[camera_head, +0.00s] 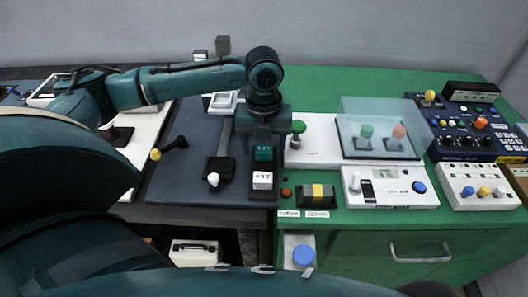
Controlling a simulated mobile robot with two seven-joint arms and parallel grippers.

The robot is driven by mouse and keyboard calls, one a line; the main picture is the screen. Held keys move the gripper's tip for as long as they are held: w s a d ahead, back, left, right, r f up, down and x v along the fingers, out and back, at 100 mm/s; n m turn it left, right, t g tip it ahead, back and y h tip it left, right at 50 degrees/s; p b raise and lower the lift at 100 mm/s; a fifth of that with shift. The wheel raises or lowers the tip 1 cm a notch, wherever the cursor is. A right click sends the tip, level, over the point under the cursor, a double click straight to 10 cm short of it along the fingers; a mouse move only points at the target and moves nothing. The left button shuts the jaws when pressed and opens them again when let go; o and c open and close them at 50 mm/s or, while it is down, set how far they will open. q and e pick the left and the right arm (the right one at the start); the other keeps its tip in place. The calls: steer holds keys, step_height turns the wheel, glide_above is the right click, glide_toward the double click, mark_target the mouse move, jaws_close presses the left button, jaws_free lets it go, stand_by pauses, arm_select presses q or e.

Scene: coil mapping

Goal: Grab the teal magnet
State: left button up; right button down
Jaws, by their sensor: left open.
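The teal magnet (263,153) is a small teal block above a dark base, just behind a white labelled block (262,180). My left gripper (264,143) points down right over the magnet, and its jaws are open. The gripper hides the magnet's upper part. I cannot tell whether the fingers are beside the magnet or still above it. My right gripper is not in view.
A green-topped knob (299,127) stands close to the right of the gripper. A clear case (382,118) with two knobs is further right. A white-knobbed black box (218,168) is to the left. A yellow-and-black block (317,195) lies front right.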

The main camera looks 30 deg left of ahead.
arm_select(q)
steer(key=shift+f, duration=0.4)
steer(key=shift+c, duration=0.2)
steer(key=c, duration=1.1)
